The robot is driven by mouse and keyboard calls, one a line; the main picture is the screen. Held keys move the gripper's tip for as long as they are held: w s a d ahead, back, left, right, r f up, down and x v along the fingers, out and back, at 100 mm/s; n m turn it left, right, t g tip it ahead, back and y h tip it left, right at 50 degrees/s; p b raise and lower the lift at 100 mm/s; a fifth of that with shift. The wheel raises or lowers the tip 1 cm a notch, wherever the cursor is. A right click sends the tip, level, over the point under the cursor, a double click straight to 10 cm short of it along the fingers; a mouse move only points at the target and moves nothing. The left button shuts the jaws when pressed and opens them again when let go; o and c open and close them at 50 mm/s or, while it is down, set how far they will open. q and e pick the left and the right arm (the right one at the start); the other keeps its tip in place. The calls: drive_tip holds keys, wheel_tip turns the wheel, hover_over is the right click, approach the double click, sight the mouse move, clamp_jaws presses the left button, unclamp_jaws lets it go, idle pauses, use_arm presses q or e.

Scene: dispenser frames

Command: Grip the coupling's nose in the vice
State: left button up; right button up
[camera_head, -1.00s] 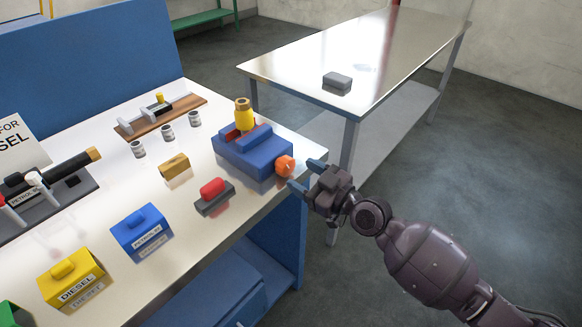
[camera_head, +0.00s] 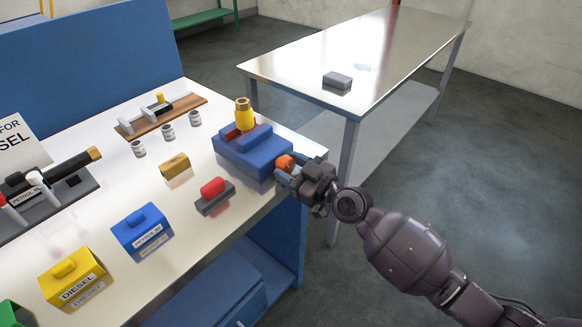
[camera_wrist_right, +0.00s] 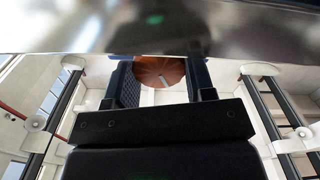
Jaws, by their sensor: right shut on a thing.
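The blue vice (camera_head: 252,152) stands on the workbench near its right edge. A yellow coupling with a brass-coloured top (camera_head: 244,115) stands upright at the vice's red-lined jaws; its lower end is hidden there, and I cannot tell how tightly the jaws hold it. The vice's orange knob (camera_head: 285,162) sticks out at the right end. My right gripper (camera_head: 286,172) is shut on the orange knob. In the right wrist view the orange knob (camera_wrist_right: 160,70) lies between the two dark fingers. My left gripper is not in view.
On the workbench (camera_head: 120,185) are a red-topped grey block (camera_head: 214,196), a brass block (camera_head: 174,163), a blue petrol box (camera_head: 142,232) and a yellow diesel box (camera_head: 73,278). A second table (camera_head: 400,50) holding a grey block stands behind. Floor to the right is clear.

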drive_tip(key=shift+d+m+b, duration=0.1)
drive_tip(key=shift+m+b, duration=0.2)
drive_tip(key=shift+m, duration=1.8)
drive_tip(key=o, duration=0.6)
drive_tip(key=shift+o, duration=0.2)
drive_tip(key=v, duration=1)
drive_tip(key=shift+s+d, duration=0.25)
